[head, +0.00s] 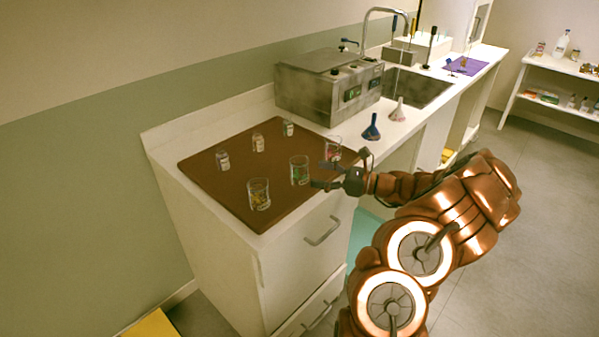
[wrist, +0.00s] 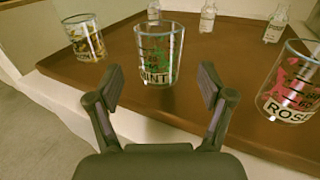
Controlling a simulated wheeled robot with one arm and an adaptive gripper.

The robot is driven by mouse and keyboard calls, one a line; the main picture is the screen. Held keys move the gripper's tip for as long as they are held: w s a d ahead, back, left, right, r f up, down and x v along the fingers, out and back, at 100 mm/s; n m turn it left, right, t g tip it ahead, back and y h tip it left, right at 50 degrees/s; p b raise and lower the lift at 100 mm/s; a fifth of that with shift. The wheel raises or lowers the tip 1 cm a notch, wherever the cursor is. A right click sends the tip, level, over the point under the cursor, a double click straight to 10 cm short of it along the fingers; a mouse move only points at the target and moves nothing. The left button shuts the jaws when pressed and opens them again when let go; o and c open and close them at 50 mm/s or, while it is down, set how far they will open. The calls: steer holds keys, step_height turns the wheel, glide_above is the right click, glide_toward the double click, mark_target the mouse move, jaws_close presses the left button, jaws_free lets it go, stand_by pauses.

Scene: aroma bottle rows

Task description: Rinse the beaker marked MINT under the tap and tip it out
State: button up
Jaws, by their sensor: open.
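The MINT beaker (wrist: 158,55) is clear glass with green print and stands upright on the brown board (wrist: 215,95). In the head view it is the middle front beaker (head: 299,171). My gripper (wrist: 162,82) is open and empty, and its fingers point at the MINT beaker, which shows between and just beyond the fingertips. In the head view my gripper (head: 320,175) is just right of that beaker. The tap (head: 366,30) is a tall curved metal spout over the sink (head: 418,88) at the back. Whether the beaker holds liquid is unclear.
The ROSE beaker (wrist: 292,82) stands right of MINT, a yellow-marked beaker (wrist: 84,38) left. Several small bottles (head: 258,142) stand behind.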

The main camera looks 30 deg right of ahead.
mark_target(307, 171)
steer(key=p+x, duration=0.1)
steer(key=x, duration=0.3)
steer(key=shift+w+a+r, duration=0.1)
steer(key=shift+a+r, duration=0.05)
steer(key=shift+c, duration=0.2)
steer(key=c, duration=1.2)
